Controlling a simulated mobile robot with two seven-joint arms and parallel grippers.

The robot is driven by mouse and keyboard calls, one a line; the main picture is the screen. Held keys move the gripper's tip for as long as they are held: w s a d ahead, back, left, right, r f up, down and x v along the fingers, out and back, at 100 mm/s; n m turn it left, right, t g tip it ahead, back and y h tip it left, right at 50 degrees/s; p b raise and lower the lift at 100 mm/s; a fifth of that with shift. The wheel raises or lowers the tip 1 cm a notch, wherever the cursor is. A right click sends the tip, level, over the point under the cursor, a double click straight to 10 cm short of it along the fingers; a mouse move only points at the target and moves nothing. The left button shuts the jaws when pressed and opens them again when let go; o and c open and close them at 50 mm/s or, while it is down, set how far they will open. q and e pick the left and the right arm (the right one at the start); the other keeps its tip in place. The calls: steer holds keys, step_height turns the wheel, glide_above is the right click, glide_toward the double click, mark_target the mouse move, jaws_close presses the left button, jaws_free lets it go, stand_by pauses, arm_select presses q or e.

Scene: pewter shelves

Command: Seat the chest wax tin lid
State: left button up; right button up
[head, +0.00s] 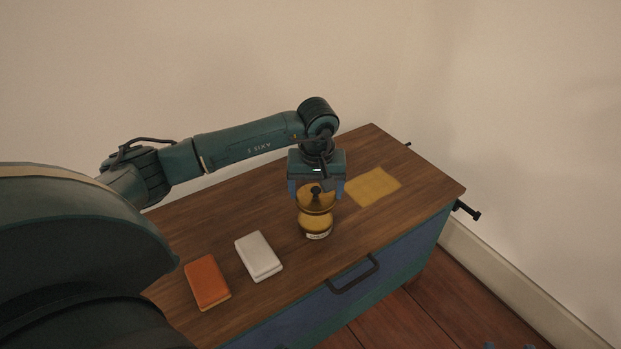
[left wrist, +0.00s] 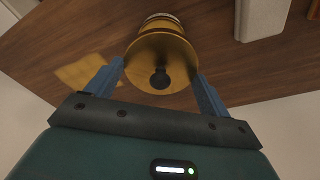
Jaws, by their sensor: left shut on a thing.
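The gold wax tin lid (head: 317,203) has a dark round knob and is held between the fingers of my left gripper (head: 316,191). The tin (head: 317,224), gold with a pale label low down, stands upright on the wooden chest top directly below the lid. In the left wrist view, the lid (left wrist: 151,49) faces the camera between both blue fingers (left wrist: 166,84), and the tin (left wrist: 163,22) shows partly behind it. I cannot tell whether lid and tin touch. Small blue tips at the bottom right edge appear to be my right gripper (head: 503,346), mostly out of frame.
On the chest top (head: 240,220), a white block (head: 258,255) and an orange block (head: 207,282) lie left of the tin. A yellow cloth (head: 374,186) lies flat to the right. The chest front has a dark handle (head: 354,275). Walls stand behind and at right.

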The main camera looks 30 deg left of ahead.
arm_select(q)
steer(key=b, duration=0.3)
glide_above(315, 218)
step_height(315, 218, down, 4)
steer(key=shift+d+f, duration=0.1)
steer(key=shift+f, duration=0.15)
steer(key=shift+f+b, duration=0.35)
steer(key=shift+f, duration=0.25)
arm_select(e)
steer(key=shift+s+a+n+t+y, duration=0.1)
steer(key=shift+a+n+t+y, duration=0.5)
steer(key=shift+y, duration=0.4)
steer(key=shift+a, duration=0.1)
arm_select(q)
steer(key=shift+f+b, duration=0.55)
steer(key=shift+f, duration=0.05)
arm_select(e)
steer(key=shift+f, duration=0.45)
arm_select(q)
steer(key=o, duration=0.9)
steer(key=shift+s, duration=0.1)
arm_select(e)
steer(key=shift+f, duration=0.1)
